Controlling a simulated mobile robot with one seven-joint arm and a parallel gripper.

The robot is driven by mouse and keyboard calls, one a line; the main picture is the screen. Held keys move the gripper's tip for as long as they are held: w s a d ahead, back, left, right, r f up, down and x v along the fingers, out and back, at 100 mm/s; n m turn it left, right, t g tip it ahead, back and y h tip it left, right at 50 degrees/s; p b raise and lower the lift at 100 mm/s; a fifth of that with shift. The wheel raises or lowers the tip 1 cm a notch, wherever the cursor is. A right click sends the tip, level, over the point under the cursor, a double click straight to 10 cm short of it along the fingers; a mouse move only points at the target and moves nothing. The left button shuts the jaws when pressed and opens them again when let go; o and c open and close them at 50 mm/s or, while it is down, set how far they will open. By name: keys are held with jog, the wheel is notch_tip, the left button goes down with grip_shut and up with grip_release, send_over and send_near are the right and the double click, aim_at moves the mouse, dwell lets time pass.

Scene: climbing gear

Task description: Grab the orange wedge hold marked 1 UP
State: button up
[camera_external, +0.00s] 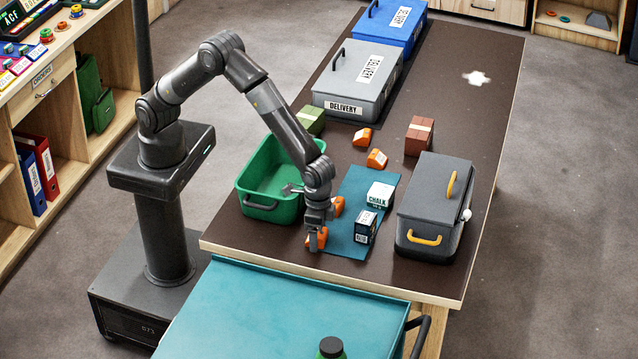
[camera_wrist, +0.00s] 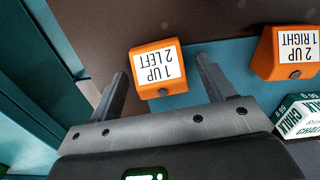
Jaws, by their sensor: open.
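The orange wedge hold (camera_wrist: 158,70) marked "1 UP 2 LEFT" sits near the front of the dark table. In the wrist view it appears between the two open fingers of my gripper (camera_wrist: 161,72), with a dark round spot on its near face. In the external view my gripper (camera_external: 316,236) points down over the same wedge (camera_external: 317,242), partly hiding it. I cannot tell whether the fingers touch it. A second orange wedge (camera_wrist: 286,52), marked "2 UP 1 RIGHT", lies to the right in the wrist view; it shows beside my gripper in the external view (camera_external: 338,206).
A green bin (camera_external: 264,209) stands left of my gripper. A chalk box (camera_external: 380,194) and a dark box (camera_external: 366,226) stand on the blue mat (camera_external: 352,185). Two more orange wedges (camera_external: 361,137) (camera_external: 377,158) lie farther back. A grey case (camera_external: 425,222) is right; a teal-topped cart (camera_external: 270,310) is in front.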

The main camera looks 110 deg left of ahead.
jog(key=shift+f, duration=0.1)
jog(key=shift+c, duration=0.4)
jog(key=c, duration=1)
